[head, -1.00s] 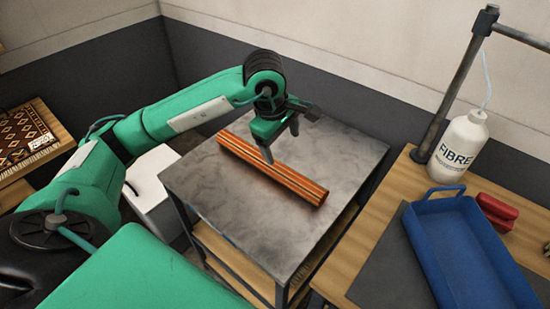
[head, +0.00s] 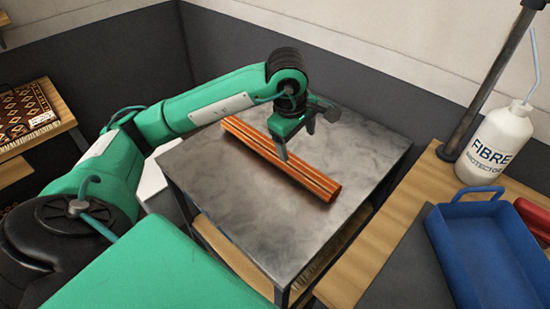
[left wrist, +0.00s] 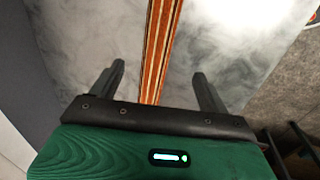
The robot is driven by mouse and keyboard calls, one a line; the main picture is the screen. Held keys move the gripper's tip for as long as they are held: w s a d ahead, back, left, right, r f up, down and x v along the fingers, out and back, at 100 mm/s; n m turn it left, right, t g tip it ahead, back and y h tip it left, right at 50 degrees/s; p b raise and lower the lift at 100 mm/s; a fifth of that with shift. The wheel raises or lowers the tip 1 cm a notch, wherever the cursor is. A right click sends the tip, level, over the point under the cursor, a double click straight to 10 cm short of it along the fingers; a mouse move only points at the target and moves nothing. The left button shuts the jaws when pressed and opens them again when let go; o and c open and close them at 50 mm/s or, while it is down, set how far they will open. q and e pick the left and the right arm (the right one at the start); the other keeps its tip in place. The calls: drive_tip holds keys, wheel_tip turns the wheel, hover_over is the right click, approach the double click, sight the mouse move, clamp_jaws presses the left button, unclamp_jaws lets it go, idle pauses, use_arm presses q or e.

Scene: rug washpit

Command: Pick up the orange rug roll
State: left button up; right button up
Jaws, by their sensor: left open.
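The orange rug roll (head: 310,178), with lighter and dark stripes along it, lies on the grey metal table top (head: 240,215). In the head view it runs diagonally from upper left to lower right. My left gripper (head: 297,140) is open over the middle of the roll. In the left wrist view the roll (left wrist: 155,50) passes between the two spread fingers of the left gripper (left wrist: 160,82), with a gap on both sides. I cannot tell from these frames how far above the roll the fingertips are. My right gripper is not in view.
A wooden bench (head: 400,215) at the right holds a white FIBRE bottle (head: 493,145), a blue tray (head: 460,245) and a dark mat (head: 405,265). A patterned rug (head: 25,112) lies on a wooden shelf at the left. Walls stand close behind the table.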

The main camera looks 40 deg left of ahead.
sight(304, 168)
use_arm(q)
drive_tip(key=x, duration=0.8)
drive_tip(key=shift+f+p, duration=0.2)
drive_tip(key=shift+p, duration=0.15)
drive_tip(key=shift+d+p+x, duration=0.2)
drive_tip(key=shift+p+x, duration=0.1)
drive_tip(key=shift+x, duration=1.05)
drive_tip(key=shift+d+p+x, duration=0.15)
drive_tip(key=shift+p+x, duration=0.1)
drive_tip(key=shift+x, duration=1.05)
drive_tip(key=shift+w+r, duration=0.1)
drive_tip(key=c, duration=1.3)
drive_tip(key=shift+c, duration=1.2)
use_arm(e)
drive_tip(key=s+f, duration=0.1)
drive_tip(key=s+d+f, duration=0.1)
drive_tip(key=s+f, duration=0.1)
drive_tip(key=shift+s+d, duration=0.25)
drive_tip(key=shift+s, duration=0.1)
use_arm(q)
drive_tip(key=shift+r, duration=0.1)
